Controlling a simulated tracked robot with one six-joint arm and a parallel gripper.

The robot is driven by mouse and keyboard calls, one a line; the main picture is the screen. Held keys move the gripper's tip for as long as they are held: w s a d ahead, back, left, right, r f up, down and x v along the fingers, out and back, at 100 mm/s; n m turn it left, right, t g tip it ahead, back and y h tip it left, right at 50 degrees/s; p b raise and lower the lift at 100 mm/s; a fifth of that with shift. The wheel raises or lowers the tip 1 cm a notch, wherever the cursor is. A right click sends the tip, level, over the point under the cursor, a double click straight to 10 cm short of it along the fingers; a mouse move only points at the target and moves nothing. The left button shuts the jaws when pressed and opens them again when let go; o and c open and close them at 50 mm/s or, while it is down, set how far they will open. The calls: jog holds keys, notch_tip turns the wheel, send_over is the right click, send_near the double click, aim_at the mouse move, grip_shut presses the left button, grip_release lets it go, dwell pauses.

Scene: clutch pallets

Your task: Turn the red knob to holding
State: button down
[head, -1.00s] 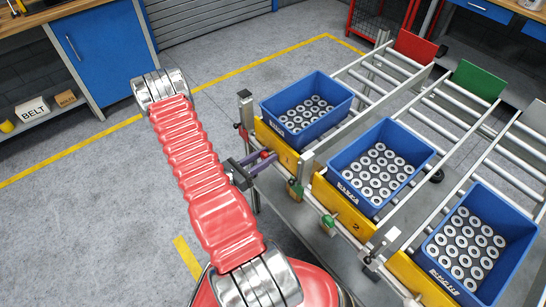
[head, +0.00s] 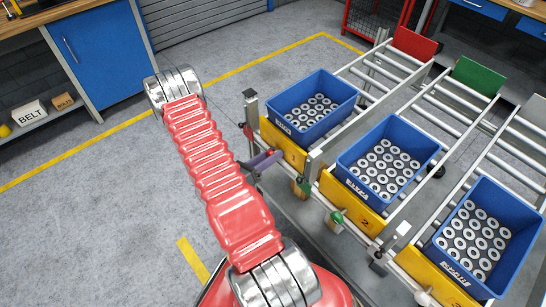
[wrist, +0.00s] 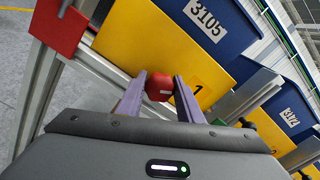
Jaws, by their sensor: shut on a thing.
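The red knob (wrist: 159,86) shows in the wrist view in front of the yellow plate (wrist: 150,40) marked 1. In the head view my gripper (head: 266,160) reaches the front of the left lane, below the left blue bin (head: 326,124). The knob is hidden there by the gripper. The wording of any knob positions cannot be read.
Two more blue bins of ring-shaped parts, the middle one (head: 425,165) and the right one (head: 530,238), stand on roller lanes. A green knob (head: 338,217) sits at the middle lane's front. A red plate (wrist: 58,27) and metal post (wrist: 35,95) stand left of my gripper.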

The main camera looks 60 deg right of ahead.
jog(key=shift+w, duration=0.1)
jog(key=c, duration=1.2)
grip_release()
jog(key=shift+w, duration=0.1)
jog(key=shift+a, duration=0.1)
jog(key=v, duration=1.3)
jog(key=shift+w+a, duration=0.15)
jog(key=shift+a, duration=0.1)
